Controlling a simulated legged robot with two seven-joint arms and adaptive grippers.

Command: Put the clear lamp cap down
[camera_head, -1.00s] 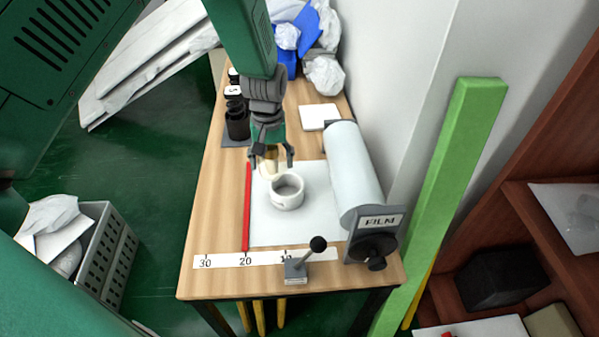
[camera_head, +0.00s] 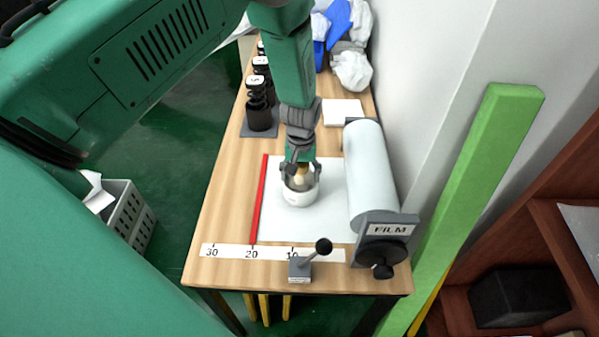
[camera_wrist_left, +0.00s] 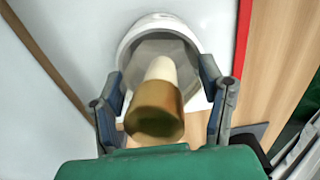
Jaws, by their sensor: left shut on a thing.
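A white ring-shaped holder (camera_head: 299,197) stands on the pale mat in the head view. It also shows in the left wrist view (camera_wrist_left: 146,24), with a grey inside. My left gripper (camera_head: 300,180) points down at the ring, its fingers beside the rim. A gold and cream cylindrical piece (camera_wrist_left: 157,105), which I take for the lamp cap, shows between the fingers, over the ring's opening. Its clear part is hard to make out. I cannot tell whether it touches the ring's floor. My right gripper is not in view.
A red strip (camera_head: 259,200) lines the mat (camera_head: 330,215)'s left side. A film roll (camera_head: 370,175) is close on the right. A small lever (camera_head: 310,258) stands at the front by a ruler strip (camera_head: 232,251).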

